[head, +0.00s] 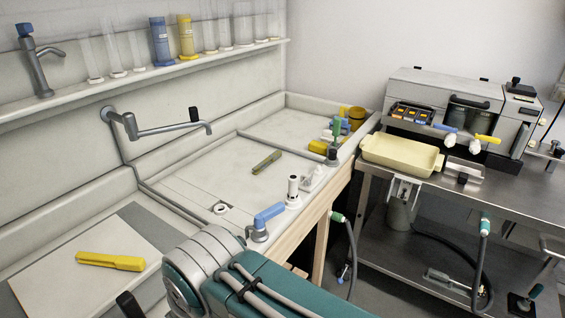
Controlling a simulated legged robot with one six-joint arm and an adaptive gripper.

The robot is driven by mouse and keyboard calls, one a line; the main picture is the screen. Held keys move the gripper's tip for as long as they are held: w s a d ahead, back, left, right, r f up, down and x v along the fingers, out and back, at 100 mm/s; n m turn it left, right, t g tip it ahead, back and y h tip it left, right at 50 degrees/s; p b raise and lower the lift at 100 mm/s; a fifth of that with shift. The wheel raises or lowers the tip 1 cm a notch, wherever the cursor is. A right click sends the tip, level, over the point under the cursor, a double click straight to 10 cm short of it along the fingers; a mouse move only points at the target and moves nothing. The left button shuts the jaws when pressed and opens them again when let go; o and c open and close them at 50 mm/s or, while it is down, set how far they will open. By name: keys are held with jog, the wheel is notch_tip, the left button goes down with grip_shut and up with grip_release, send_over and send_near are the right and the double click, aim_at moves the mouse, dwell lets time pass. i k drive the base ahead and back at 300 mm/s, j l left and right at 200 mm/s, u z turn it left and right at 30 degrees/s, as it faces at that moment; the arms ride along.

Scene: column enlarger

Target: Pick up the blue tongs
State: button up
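I cannot pick out blue tongs for certain. A small blue piece (445,128) with a white end sits at the front of the machine on the right, beside a similar yellow one; it is too small to tell what it is. Yellow tongs (110,261) lie on the pale board at the lower left. Olive-green tongs (266,162) lie in the middle of the sink. A blue lever (268,215) belongs to a valve on the sink's front edge. My teal and grey arm fills the bottom centre; my gripper's fingertips do not show.
The long white sink (205,165) has a swing spout (165,130) above it. A shelf (150,80) holds several cylinders. A cream tray (402,154) and the machine (460,105) stand on a steel table at right. Hoses hang below. Bottles and valves line the sink's front edge.

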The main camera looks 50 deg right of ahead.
aim_at(274, 155)
jog(key=k+l+z, duration=0.15)
jog(key=z, duration=0.55)
jog(key=i+j+z, duration=0.1)
jog(key=z, duration=0.3)
jog(key=j+z, duration=0.3)
jog(key=z, duration=0.15)
